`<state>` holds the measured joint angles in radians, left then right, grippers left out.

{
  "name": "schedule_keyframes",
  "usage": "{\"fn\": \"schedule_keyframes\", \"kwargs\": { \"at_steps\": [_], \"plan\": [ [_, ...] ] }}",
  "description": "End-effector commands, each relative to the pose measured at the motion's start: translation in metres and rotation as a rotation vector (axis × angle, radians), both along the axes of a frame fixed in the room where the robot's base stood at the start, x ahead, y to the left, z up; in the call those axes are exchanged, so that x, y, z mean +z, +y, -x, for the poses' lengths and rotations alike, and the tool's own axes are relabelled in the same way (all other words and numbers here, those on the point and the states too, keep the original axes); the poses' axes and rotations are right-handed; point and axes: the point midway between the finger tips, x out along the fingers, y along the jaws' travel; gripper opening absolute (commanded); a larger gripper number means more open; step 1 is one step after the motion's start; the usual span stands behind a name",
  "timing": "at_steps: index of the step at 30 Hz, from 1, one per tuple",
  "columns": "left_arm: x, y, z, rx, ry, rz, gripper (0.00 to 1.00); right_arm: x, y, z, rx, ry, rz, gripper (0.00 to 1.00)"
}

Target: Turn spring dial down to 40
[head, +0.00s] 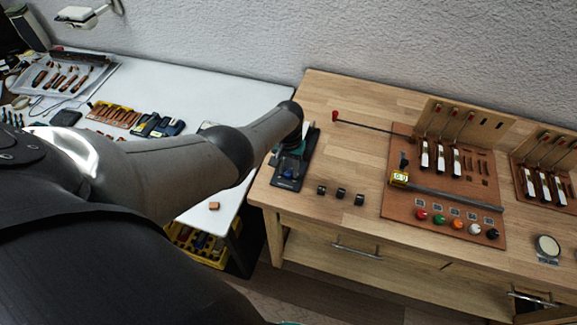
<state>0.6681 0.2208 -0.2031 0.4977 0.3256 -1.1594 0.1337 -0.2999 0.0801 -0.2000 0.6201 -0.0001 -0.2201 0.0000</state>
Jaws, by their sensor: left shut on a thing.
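My left arm crosses the view, and its wrist hangs over a dark device (287,183) at the left edge of the wooden bench. My left gripper (291,152) is mostly hidden behind the wrist and points down at this device. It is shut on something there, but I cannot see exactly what. A small blue part shows on the device below the gripper. No dial reading 40 can be made out. Coloured knobs (456,224) stand in a row on a brown board, with small labels above them. My right gripper is not in view.
A round dial-like thing (547,246) sits at the bench's right. A white table (225,95) with tools stands at left.

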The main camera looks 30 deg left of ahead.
Motion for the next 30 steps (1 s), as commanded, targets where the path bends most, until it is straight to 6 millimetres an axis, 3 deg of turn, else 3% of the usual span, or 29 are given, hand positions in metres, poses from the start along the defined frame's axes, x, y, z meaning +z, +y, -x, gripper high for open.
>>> {"fn": "schedule_keyframes", "kwargs": {
  "at_steps": [14, 15, 22, 30],
  "plan": [
    [0.0003, 0.0008, 0.0001, 0.011, 0.001, -0.001, 0.00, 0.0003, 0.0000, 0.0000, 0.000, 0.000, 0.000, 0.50],
    [0.0003, 0.0008, 0.0001, 0.011, 0.001, -0.001, 0.41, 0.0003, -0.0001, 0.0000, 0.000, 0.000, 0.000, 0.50],
    [0.0002, 0.0004, 0.0000, 0.010, 0.000, 0.000, 0.67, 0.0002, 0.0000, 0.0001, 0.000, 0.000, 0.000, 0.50],
    [0.0008, -0.0001, 0.0000, 0.010, 0.000, 0.000, 0.67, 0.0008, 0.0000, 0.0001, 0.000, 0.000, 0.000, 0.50]
  ]
}}
